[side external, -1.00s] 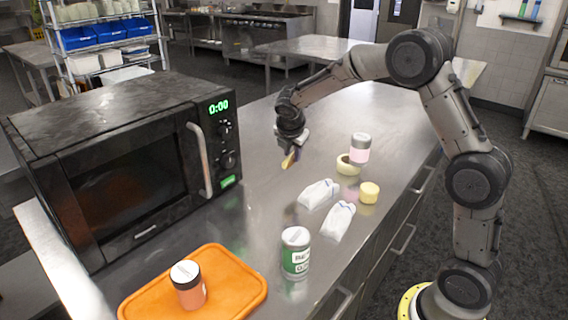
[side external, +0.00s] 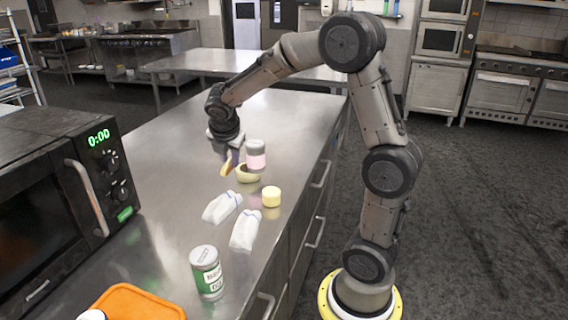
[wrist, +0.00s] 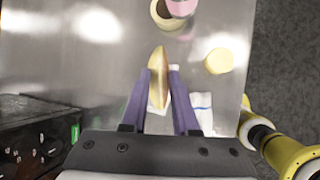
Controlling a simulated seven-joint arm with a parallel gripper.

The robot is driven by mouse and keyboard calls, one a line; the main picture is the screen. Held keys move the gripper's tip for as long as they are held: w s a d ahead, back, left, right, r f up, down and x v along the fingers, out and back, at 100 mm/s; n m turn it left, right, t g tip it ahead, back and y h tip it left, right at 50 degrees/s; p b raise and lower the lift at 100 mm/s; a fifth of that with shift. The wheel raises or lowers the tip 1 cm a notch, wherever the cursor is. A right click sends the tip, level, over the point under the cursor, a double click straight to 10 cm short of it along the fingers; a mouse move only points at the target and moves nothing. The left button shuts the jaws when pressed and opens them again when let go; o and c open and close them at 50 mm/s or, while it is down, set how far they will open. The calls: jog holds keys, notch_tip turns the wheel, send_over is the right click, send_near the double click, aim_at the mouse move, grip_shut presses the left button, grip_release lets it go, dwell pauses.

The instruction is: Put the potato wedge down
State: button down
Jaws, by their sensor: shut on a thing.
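The potato wedge (side external: 227,167) is a yellow, pointed piece with a browner side. My gripper (side external: 230,155) is shut on it and holds it above the steel counter. In the wrist view the wedge (wrist: 158,64) sits between the two purple-grey fingers, its tip pointing away from the palm. In the side view the wedge is just left of a small cream bowl (side external: 248,176), seemingly apart from it. The wrist view shows the bowl (wrist: 160,20) ahead of the fingertips. The exact height over the counter is hard to tell.
A pink-labelled jar (side external: 256,157) stands at the bowl. A yellow cylinder (side external: 271,197), two white packets (side external: 222,208) and a green-labelled can (side external: 207,273) are nearer the camera. A microwave (side external: 60,190) and an orange tray (side external: 135,303) are left. The counter's far part is clear.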

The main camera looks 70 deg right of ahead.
jog(key=s+d+m+g, duration=0.3)
jog(key=s+d+m, duration=0.3)
jog(key=s+d, duration=1)
jog(key=shift+h, duration=0.4)
jog(key=w+d+f, duration=0.2)
jog(key=d+f, duration=0.1)
jog(key=d, duration=0.1)
jog(key=w+d+f, duration=0.3)
jog(key=d, duration=0.1)
jog(key=w+d+f, duration=0.3)
jog(key=d, duration=0.1)
jog(key=shift+d, duration=0.2)
jog(key=shift+w+d+f, duration=0.1)
jog(key=shift+d+f, duration=0.05)
jog(key=shift+f, duration=1.75)
jog(key=c, duration=0.7)
grip_release()
jog(key=shift+f, duration=0.1)
